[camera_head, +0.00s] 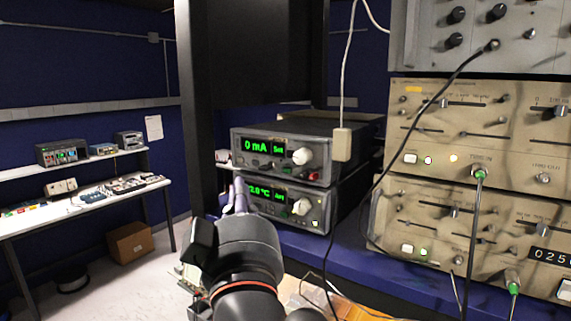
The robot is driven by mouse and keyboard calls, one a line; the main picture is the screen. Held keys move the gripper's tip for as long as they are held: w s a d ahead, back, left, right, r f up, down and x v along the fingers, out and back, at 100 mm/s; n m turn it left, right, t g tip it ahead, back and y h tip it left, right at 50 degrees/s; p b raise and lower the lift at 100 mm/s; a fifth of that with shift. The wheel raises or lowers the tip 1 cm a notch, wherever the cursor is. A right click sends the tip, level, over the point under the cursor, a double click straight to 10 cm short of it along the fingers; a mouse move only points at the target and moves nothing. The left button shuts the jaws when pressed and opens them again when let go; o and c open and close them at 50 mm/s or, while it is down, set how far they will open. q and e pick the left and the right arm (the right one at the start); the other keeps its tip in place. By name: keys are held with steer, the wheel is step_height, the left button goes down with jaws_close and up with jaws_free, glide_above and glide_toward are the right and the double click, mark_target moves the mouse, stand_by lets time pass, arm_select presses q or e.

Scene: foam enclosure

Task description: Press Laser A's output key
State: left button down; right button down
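Two stacked controllers stand on the blue shelf in the middle. The upper controller (318,151) shows green "0 mA" and "Set", with a pale knob and a row of small keys, one red at the right. The lower controller (318,202) shows a green "2.0 °C" reading, its left end hidden, and "Act". I cannot read a "Laser A" label or tell which key is its output key. My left gripper (238,196) is just left of the lower controller's front, largely hidden behind my dark wrist. Its opening and any contact are unclear. My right gripper is not in view.
Beige rack instruments (475,135) with knobs and cables fill the right side. A white cable with a beige plug (342,144) hangs beside the controllers. A dark post (205,110) rises behind my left arm. A bench (85,205) with equipment and a cardboard box (130,243) are at left.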

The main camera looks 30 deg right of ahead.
mark_target(287, 170)
arm_select(q)
steer(key=shift+d, duration=0.1)
steer(key=shift+w+d+p, duration=0.4)
steer(key=shift+w+d, duration=0.15)
steer(key=shift+d, duration=0.8)
steer(key=shift+w+d+p, duration=0.45)
steer(key=shift+w+d, duration=0.15)
steer(key=shift+d, duration=0.7)
steer(key=shift+w+d+p, duration=0.4)
steer(key=shift+w+d, duration=0.15)
steer(key=shift+d, duration=0.8)
steer(key=shift+w+d+p, duration=0.15)
steer(key=shift+d+p, duration=0.25)
steer(key=shift+w+d, duration=0.1)
steer(key=shift+d, duration=0.15)
steer(key=shift+a, duration=0.1)
steer(key=shift+s+a, duration=0.3)
steer(key=shift+a, duration=0.3)
